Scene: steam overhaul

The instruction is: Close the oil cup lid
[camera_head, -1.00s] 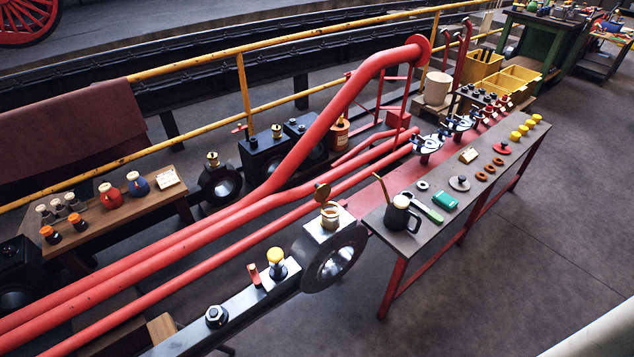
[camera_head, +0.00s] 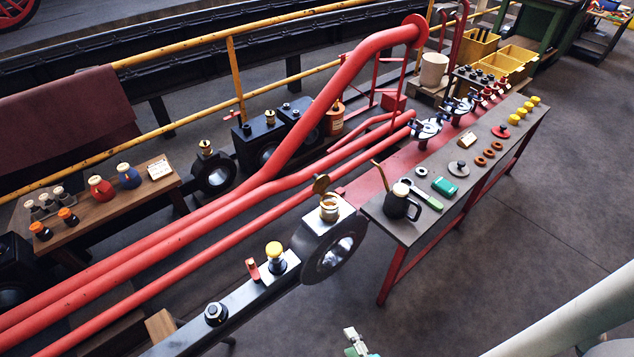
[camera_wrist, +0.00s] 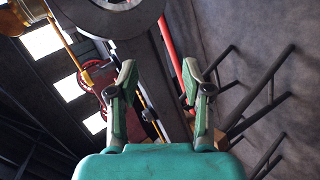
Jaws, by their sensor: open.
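The brass oil cup (camera_head: 329,210) stands on top of the rod end with the large round bore. Its round lid (camera_head: 321,184) is open, standing up at the back left of the cup's rim. My gripper (camera_head: 355,343) shows at the bottom edge of the head view, well below and in front of the cup, apart from it. In the wrist view the two green-grey fingers (camera_wrist: 158,76) are spread with nothing between them.
The dark rod (camera_head: 235,312) carries a yellow-capped fitting (camera_head: 274,252) and a small red piece (camera_head: 253,268) left of the cup. Red pipes (camera_head: 190,235) run behind. A bench (camera_head: 410,232) with a black oil can (camera_head: 401,205) stands right. The floor in front is clear.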

